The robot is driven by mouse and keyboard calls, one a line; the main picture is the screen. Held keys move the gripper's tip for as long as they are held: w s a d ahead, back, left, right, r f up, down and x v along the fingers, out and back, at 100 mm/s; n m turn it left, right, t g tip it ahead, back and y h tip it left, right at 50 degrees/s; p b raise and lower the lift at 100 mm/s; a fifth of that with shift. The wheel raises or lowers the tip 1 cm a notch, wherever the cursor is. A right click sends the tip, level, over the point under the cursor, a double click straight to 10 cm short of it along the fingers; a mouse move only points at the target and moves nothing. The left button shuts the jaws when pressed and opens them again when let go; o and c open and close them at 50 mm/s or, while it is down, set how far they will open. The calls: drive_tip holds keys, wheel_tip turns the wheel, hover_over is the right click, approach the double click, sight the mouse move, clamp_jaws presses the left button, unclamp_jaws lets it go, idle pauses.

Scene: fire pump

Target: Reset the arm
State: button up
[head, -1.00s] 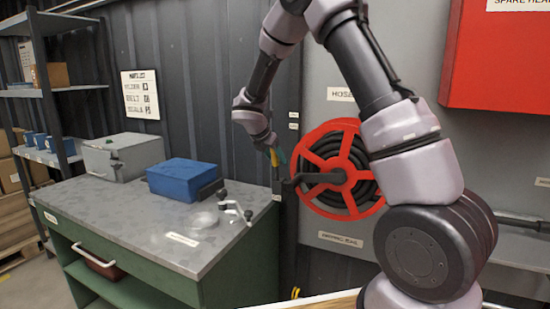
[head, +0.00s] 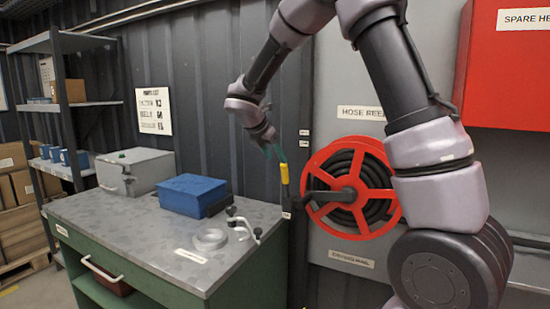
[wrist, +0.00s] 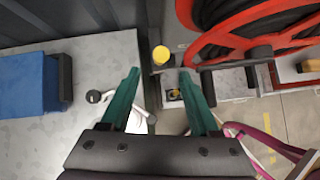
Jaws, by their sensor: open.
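My gripper (head: 273,152) hangs from my raised arm between the workbench and the red hose reel. In the wrist view its two teal fingers (wrist: 162,98) are apart with nothing held between them. A yellow-tipped handle (head: 284,173) stands upright beside the reel, just below and right of the gripper. In the wrist view the yellow tip (wrist: 160,55) shows ahead of the gap between the fingers and apart from them.
The workbench (head: 130,230) holds a blue box (head: 190,194), a grey case (head: 133,171), a clear ring (head: 210,239) and a small metal fitting (head: 240,224). The red hose reel (head: 350,188) is on the wall panel. A red cabinet (head: 510,75) hangs upper right.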

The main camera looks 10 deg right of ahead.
drive_tip(key=s+d+r+m+g+y, duration=0.1)
drive_tip(key=s+d+r+m+y, duration=0.1)
drive_tip(key=s+d+r+m, duration=0.4)
drive_tip(key=s+d+r+m+y, duration=0.1)
drive_tip(key=s+d+r+m, duration=0.25)
drive_tip(key=s+m, duration=0.55)
drive_tip(key=s+d+r+m+t+y, duration=0.1)
drive_tip(key=s+m+y, duration=0.1)
drive_tip(key=s+m, duration=0.5)
drive_tip(key=s+d+r+m+t+y, duration=0.1)
drive_tip(key=s+m+y, duration=0.1)
drive_tip(key=s+m, duration=0.6)
drive_tip(key=shift+s+r+m+t, duration=0.3)
drive_tip(key=shift+r, duration=0.05)
